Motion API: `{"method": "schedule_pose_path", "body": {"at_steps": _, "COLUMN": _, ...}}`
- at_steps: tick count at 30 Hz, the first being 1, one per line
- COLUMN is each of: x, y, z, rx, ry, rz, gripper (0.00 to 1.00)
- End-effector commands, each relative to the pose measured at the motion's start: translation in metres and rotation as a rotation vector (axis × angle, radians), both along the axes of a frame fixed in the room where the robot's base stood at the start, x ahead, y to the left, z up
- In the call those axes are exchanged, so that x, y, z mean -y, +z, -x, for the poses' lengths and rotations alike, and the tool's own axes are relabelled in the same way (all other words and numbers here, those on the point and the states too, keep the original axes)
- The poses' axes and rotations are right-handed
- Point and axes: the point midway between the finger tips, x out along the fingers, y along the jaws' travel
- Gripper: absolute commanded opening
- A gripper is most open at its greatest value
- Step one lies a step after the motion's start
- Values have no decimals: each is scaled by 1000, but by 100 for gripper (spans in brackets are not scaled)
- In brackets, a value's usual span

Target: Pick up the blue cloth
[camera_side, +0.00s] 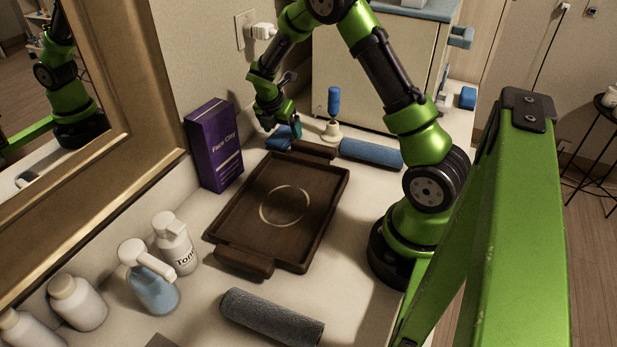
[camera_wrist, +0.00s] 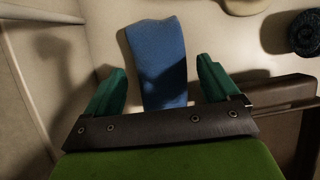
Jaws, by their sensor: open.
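The blue cloth (camera_wrist: 157,60) lies folded on the counter, between and ahead of the two green fingers in the wrist view. In the side view the blue cloth (camera_side: 279,138) shows beside the wall, partly hidden by my gripper. My gripper (camera_side: 287,127) is just above it, pointing down. In the wrist view my gripper (camera_wrist: 160,88) is open, with a finger on each side of the cloth and gaps between. I cannot tell how far the fingertips are above the counter.
A dark wooden tray (camera_side: 236,215) lies in front of the gripper. A purple Face Clay box (camera_side: 214,146) stands left. A blue-handled item (camera_side: 334,104) and a rolled blue towel (camera_side: 371,153) are to the right.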

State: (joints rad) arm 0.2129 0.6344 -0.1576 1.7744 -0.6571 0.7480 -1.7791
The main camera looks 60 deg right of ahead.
Motion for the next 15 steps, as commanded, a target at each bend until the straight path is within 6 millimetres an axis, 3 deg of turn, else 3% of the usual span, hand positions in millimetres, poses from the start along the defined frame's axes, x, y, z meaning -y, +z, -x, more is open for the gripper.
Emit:
{"method": "schedule_pose_path", "body": {"at_steps": 6, "x": 8, "y": -19, "z": 0, "rx": 1, "ry": -2, "rz": 0, "gripper": 88}}
{"method": "schedule_pose_path", "body": {"at_steps": 15, "x": 8, "y": -20, "z": -1, "rx": 1, "ry": -1, "rz": 0, "gripper": 88}}
